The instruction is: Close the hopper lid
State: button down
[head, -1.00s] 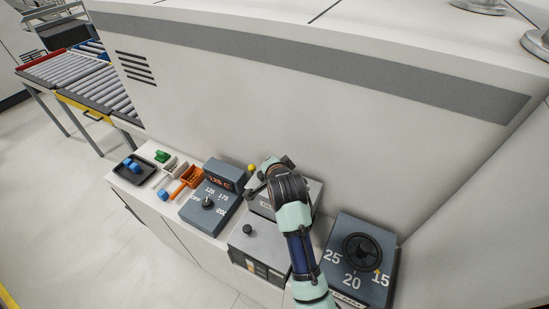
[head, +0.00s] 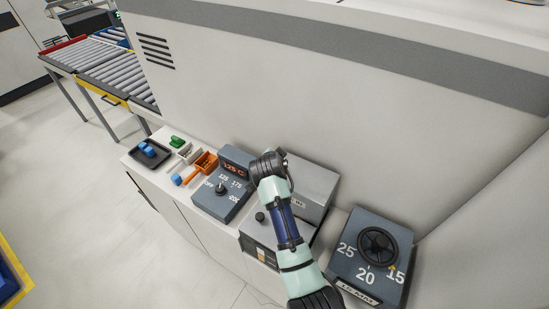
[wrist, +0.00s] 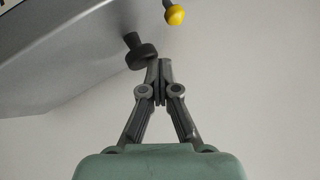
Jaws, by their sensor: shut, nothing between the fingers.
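The hopper (head: 312,181) is a grey box behind the small white unit in the head view, partly hidden by my arm. A grey panel (wrist: 75,55) fills the upper left of the wrist view, tilted, with a dark knob (wrist: 140,50) at its edge. I cannot tell whether this panel is the lid, nor how far the lid stands open. My gripper (wrist: 158,72) is shut and empty. Its tips are close beside the dark knob in the picture; contact cannot be told. In the head view the fingertips are hidden behind my wrist.
A yellow knob (wrist: 175,14) shows above the tips. Left of my arm are a temperature dial box (head: 221,200), an orange bin (head: 205,163) and a black tray (head: 150,154). A handwheel box (head: 370,260) stands right. The tall white machine wall (head: 350,110) rises behind.

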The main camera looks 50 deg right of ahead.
jog(key=shift+a+f, duration=0.1)
jog(key=shift+f, duration=0.3)
notch_tip(320, 180, up, 5)
jog(key=p, duration=0.3)
jog(key=shift+p, duration=0.35)
jog(key=a+r+b, duration=0.2)
jog(key=a+r, duration=0.4)
jog(key=r, duration=0.1)
jog(key=shift+s+a, duration=0.2)
jog(key=shift+a, duration=0.05)
jog(key=w+a+n+t+y+p, duration=0.1)
jog(key=a+n+t+y+p, duration=0.3)
jog(key=a, duration=0.8)
jog(key=s+a+r+n+t+y, duration=0.1)
jog(key=s+a+n, duration=0.2)
jog(key=a+n, duration=0.2)
jog(key=s+a+r+n+t+y, duration=0.1)
jog(key=s+a+n, duration=0.3)
jog(key=a, duration=0.8)
jog(key=s+a+r+n+t+y, duration=0.1)
jog(key=s+a+r+n+y, duration=0.1)
jog(key=a+n, duration=0.3)
jog(key=s+a+r, duration=0.1)
jog(key=a, duration=0.3)
jog(key=shift+s+r+n+t, duration=0.2)
jog(key=shift+s+n+t, duration=0.1)
jog(key=shift+n, duration=0.1)
